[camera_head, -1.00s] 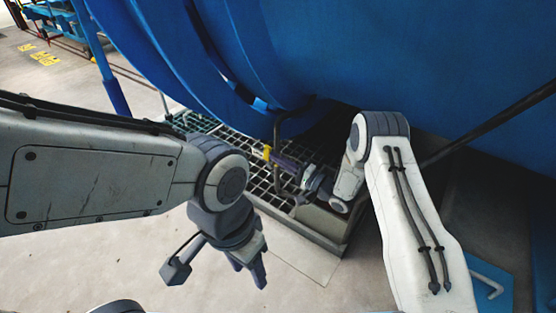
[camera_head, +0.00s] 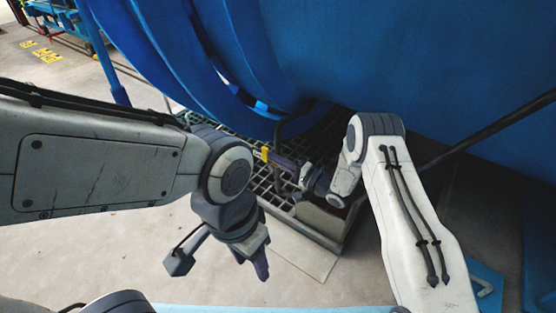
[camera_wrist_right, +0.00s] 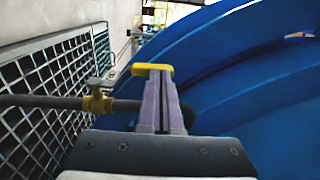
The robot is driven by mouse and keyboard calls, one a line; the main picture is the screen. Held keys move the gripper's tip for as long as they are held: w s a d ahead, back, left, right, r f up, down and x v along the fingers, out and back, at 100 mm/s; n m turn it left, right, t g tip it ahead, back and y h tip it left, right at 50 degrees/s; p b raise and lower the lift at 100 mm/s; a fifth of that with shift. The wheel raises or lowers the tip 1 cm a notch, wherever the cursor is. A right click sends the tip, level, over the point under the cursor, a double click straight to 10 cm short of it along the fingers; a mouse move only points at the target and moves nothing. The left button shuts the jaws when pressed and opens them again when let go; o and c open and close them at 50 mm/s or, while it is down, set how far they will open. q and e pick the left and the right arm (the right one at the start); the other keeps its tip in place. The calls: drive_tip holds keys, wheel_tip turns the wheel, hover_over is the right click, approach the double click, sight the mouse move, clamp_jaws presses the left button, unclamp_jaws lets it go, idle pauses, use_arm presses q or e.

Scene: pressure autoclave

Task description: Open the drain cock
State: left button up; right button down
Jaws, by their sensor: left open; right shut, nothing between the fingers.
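The drain cock's yellow lever end (camera_head: 265,154) shows under the blue vessel, beside a dark pipe (camera_head: 279,132). In the right wrist view the yellow lever (camera_wrist_right: 152,69) lies across the far end of my right gripper (camera_wrist_right: 158,85), and a brass valve body (camera_wrist_right: 97,104) sits on the dark pipe to its left. My right gripper (camera_head: 274,159) is shut with nothing between its fingers, its tips at the yellow lever; I cannot tell whether they touch. My left gripper (camera_head: 254,264) is open and empty, pointing down, well apart from the cock.
The large blue vessel (camera_head: 360,60) fills the space above and behind. A metal grating (camera_head: 262,185) lies beneath the cock, and its mesh (camera_wrist_right: 50,90) also shows in the right wrist view. The pale floor (camera_head: 110,265) at the front left is open.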

use_arm(q)
drive_tip(key=shift+s+d+r+p, duration=0.1)
drive_tip(key=shift+d+r+p, duration=0.15)
drive_tip(key=shift+r+p, duration=0.95)
drive_tip(key=shift+s+d+r+p, duration=0.1)
drive_tip(key=shift+d+r+p, duration=0.1)
drive_tip(key=shift+r+p, duration=0.95)
use_arm(e)
drive_tip(key=v, duration=1.3)
drive_tip(key=shift+d, duration=0.2)
